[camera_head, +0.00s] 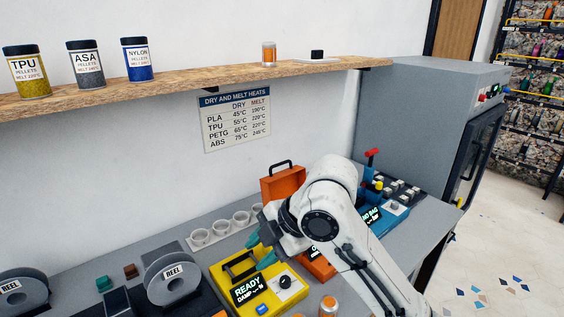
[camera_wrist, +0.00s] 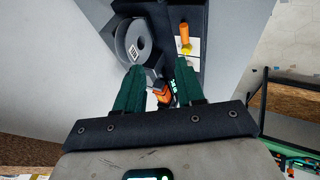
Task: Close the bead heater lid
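The orange heater has its lid (camera_head: 283,184) standing upright and open, with a black handle on the top edge. Its orange body (camera_head: 318,266) sits on the bench below, largely hidden behind my arm. My gripper (camera_head: 260,248) is above the yellow machine (camera_head: 233,287), left of and lower in the picture than the orange lid, and apart from the lid. Its two green fingers are also in the wrist view (camera_wrist: 160,70), spread apart with nothing held between them. A small orange part (camera_wrist: 163,94) shows beyond the gap there; I cannot tell what it belongs to.
A blue machine (camera_head: 368,216) with a red-knobbed lever stands right of the orange heater. Small white cups (camera_head: 240,218) stand behind the yellow machine. A wooden shelf (camera_head: 190,84) with jars runs above the bench.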

